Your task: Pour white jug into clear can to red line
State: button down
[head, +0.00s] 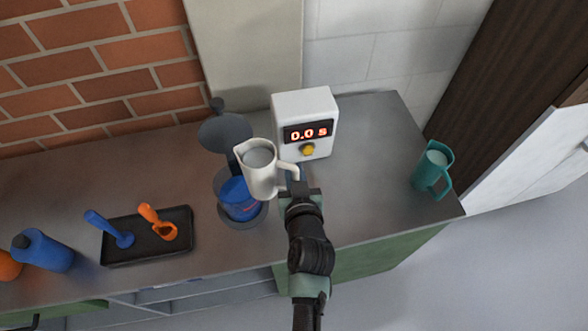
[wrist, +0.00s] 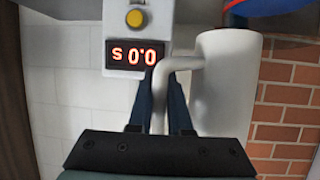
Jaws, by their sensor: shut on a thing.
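The white jug (head: 260,171) is held up by its handle in my gripper (head: 295,182), over the right side of the clear can (head: 222,178). It looks close to upright, with grey-white liquid visible at its top. The jug (wrist: 223,85) also shows in the wrist view, its handle between the fingers of my gripper (wrist: 162,85). The clear can stands on the counter with blue inside and a faint red mark low on its front. The jug hides part of the can's upper right. A dark round lid stands open behind the can.
A white timer box (head: 306,108) reading 0.0 s with a yellow button stands behind the jug. A teal jug (head: 428,165) is at the right. A black tray (head: 150,250) holds a blue and an orange tool.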

jog(key=shift+s+d+r+n+g+h+p, duration=0.15)
jog(key=shift+d+r+n+h+p, duration=0.15)
jog(key=shift+r+p, duration=0.95)
jog(key=shift+w+d+r+n+g+h+p, duration=0.1)
jog(key=shift+d+r+n+g+h+p, duration=0.25)
jog(key=shift+p, duration=1.45)
notch_tip(320, 180, up, 7)
jog(key=d+n+h+p, duration=0.1)
jog(key=n+h+p, duration=0.2)
jog(key=p, duration=0.3)
jog(key=shift+s+r+g+p, duration=0.15)
jog(key=shift+s+g+p, duration=0.05)
jog(key=shift+g+p, duration=0.2)
jog(key=shift+a+r+n+h+p, duration=0.1)
jog(key=shift+r+n+h+p, duration=0.2)
jog(key=shift+r+n+h, duration=0.55)
dwell(1.9)
dwell(0.9)
